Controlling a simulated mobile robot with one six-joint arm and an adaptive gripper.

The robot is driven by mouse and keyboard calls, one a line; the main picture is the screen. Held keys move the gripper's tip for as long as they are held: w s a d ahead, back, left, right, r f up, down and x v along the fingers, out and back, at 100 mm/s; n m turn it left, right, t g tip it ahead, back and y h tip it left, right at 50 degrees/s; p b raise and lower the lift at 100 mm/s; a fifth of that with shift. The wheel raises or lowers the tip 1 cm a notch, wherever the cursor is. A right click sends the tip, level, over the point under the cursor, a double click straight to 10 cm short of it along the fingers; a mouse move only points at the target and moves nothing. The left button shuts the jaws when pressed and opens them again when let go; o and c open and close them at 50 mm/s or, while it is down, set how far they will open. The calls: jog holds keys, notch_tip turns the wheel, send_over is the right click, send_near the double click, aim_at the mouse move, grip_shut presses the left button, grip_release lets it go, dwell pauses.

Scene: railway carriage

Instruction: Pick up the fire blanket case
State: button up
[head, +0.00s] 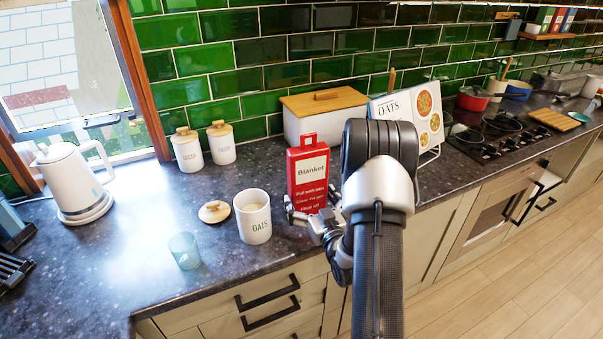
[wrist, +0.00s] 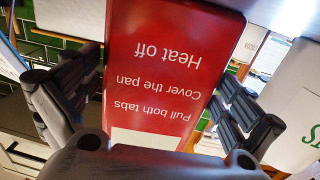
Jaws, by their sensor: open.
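The fire blanket case (head: 308,172) is a red upright box with a white "Blanket" label and a red handle loop on top. It stands on the dark counter in the head view. My gripper (head: 310,214) is low at its front, and my arm hides part of its right side. In the wrist view the case (wrist: 172,75) appears upside down between the two black fingers. My gripper (wrist: 158,100) is open, with one finger on each side of the case. A gap shows on the right; contact on the left is hard to tell.
An open white oats jar (head: 253,222) stands close left of the case, with its wooden lid (head: 214,211) and a glass (head: 185,250) nearby. A white bread bin (head: 322,116) is behind, and a cookbook (head: 408,118) is behind right. A kettle (head: 72,180) stands far left.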

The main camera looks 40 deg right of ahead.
aim_at(311, 151)
jog(key=shift+s, duration=0.1)
jog(key=shift+c, duration=0.5)
jog(key=shift+r, duration=0.15)
jog(key=c, duration=1.3)
notch_tip(311, 151, up, 20)
jog(key=p, duration=0.6)
